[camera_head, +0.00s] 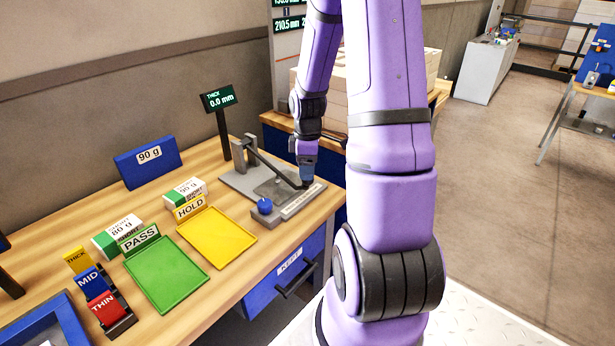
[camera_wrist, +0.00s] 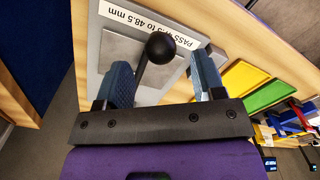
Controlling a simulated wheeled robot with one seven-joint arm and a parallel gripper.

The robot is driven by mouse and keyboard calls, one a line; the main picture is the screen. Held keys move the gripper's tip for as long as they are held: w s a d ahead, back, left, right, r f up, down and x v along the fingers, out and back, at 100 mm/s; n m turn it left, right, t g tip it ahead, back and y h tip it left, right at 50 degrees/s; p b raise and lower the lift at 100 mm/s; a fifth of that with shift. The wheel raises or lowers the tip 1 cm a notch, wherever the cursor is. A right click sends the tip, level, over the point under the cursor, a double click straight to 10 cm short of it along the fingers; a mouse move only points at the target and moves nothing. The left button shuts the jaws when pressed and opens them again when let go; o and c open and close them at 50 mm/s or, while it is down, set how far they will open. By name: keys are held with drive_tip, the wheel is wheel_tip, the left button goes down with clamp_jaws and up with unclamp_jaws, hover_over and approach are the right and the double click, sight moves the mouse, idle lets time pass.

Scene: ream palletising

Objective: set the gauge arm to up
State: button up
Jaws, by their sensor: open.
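The thickness gauge has a grey base plate (camera_head: 235,181) at the far right end of the workbench. Its dark gauge arm (camera_head: 272,166) slopes down from the post (camera_head: 250,148) toward the plate's front. My gripper (camera_head: 306,180) points down at the arm's free end and hides that end in the head view. In the wrist view, the black ball knob (camera_wrist: 160,47) and the arm's rod (camera_wrist: 141,74) lie between the blue fingers of my open gripper (camera_wrist: 161,62). I cannot tell whether either finger touches it. The thickness display (camera_head: 220,98) reads 0.0 mm.
A blue button (camera_head: 264,206) sits on the gauge's front left. Yellow HOLD tray (camera_head: 217,238) and green PASS tray (camera_head: 166,275) lie to the left, with reams (camera_head: 185,191) behind. A blue drawer (camera_head: 290,266) is below. Stacked boxes (camera_head: 420,66) stand behind my arm.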

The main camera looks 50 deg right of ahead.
drive_tip(key=shift+a+f, duration=0.1)
drive_tip(key=shift+f, duration=1.65)
clamp_jaws()
drive_tip(key=shift+r+g, duration=0.3)
drive_tip(key=shift+r, duration=0.55)
drive_tip(key=w+r+g, duration=0.3)
drive_tip(key=w+r, duration=0.2)
drive_tip(key=r, duration=0.5)
drive_tip(key=w+r+g, duration=0.4)
drive_tip(key=w+r, duration=0.2)
drive_tip(key=r, duration=0.4)
drive_tip(key=shift+a+r, duration=0.2)
